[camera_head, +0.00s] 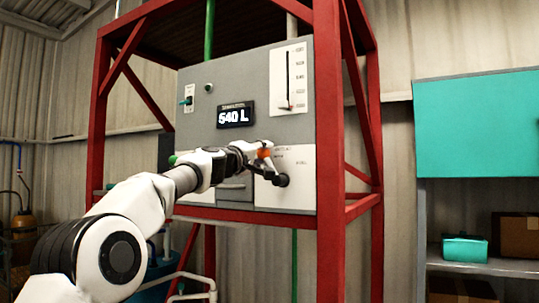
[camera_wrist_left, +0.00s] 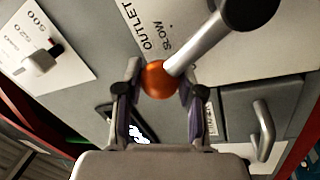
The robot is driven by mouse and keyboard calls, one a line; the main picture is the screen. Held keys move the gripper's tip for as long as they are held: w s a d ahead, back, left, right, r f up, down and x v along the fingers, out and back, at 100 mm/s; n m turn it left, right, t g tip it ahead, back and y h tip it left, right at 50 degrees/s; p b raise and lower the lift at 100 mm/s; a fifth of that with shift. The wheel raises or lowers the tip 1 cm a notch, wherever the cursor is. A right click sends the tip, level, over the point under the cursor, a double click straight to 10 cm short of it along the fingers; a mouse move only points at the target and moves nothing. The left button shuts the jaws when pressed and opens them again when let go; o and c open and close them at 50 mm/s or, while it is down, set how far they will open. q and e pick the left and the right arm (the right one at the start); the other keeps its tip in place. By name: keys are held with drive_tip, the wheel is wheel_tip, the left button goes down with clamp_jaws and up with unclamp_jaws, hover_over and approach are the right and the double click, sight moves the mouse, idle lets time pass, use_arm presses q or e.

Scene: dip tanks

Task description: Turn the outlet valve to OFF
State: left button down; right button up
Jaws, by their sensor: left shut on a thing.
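The outlet valve shows in the head view as a black hub (camera_head: 282,180) on a white plate, with a lever and an orange ball knob (camera_head: 264,153). In the left wrist view the silver lever (camera_wrist_left: 195,55) runs from the black hub (camera_wrist_left: 250,12) at the top right down to the orange knob (camera_wrist_left: 158,79). The knob lies beside the printed words OUTLET and SLOW. My left gripper (camera_head: 260,157) is shut on the orange knob, its fingers (camera_wrist_left: 158,90) on either side of it. The OFF mark cannot be made out. My right gripper is not in view.
The grey control panel (camera_head: 255,75) sits in a red steel frame (camera_head: 328,110). Its display (camera_head: 235,115) reads 540 L. A level gauge (camera_head: 288,78) and a small switch (camera_head: 187,100) are above. A shelf with a teal box (camera_head: 465,249) stands at the right.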

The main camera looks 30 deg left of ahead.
use_arm(q)
drive_tip(key=shift+a+f+n+y+b, duration=0.25)
drive_tip(key=shift+a+f+n, duration=0.15)
drive_tip(key=shift+n, duration=0.5)
drive_tip(key=shift+a+f+n+y+b, duration=0.1)
drive_tip(key=shift+a+f+n+y, duration=0.3)
drive_tip(key=shift+n, duration=0.5)
drive_tip(key=shift+r, duration=0.1)
drive_tip(key=c, duration=0.7)
unclamp_jaws()
drive_tip(key=shift+a, duration=0.15)
drive_tip(key=s, duration=0.2)
drive_tip(key=s+f, duration=0.1)
drive_tip(key=s, duration=0.4)
drive_tip(key=shift+s+a+f, duration=0.15)
drive_tip(key=shift+f, duration=0.15)
